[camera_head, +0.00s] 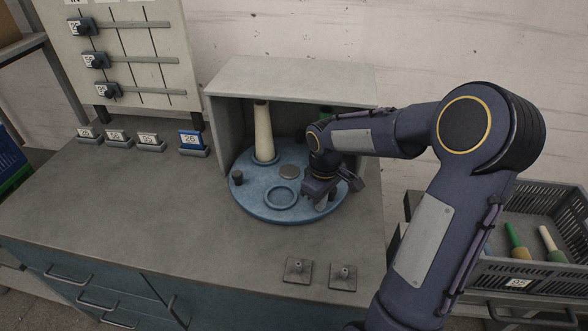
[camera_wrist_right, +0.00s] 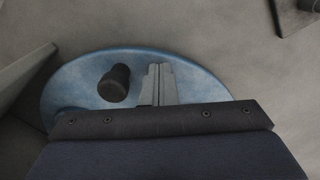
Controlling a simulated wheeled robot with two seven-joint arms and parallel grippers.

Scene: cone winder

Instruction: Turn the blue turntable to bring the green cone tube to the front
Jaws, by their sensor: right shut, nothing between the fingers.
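The blue turntable (camera_head: 262,208) sits on the grey bench, partly under a grey open-fronted housing. A cream cone tube (camera_head: 263,132) stands upright at its back left. A small green part (camera_head: 326,112) shows behind my right arm, at the back; the rest of it is hidden. An empty ring seat (camera_head: 281,197) is at the front. My right gripper (camera_head: 321,203) is shut and empty over the turntable's front right, close to a dark peg (camera_head: 333,194). In the right wrist view the closed fingers (camera_wrist_right: 159,82) are beside a dark peg (camera_wrist_right: 114,83); contact cannot be told. My left gripper is out of view.
The grey housing (camera_head: 290,76) covers the turntable's back. Another dark peg (camera_head: 237,177) stands at its left. Two small square plates (camera_head: 298,270) lie at the bench front. A dark crate (camera_head: 543,272) with several tubes is at the right.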

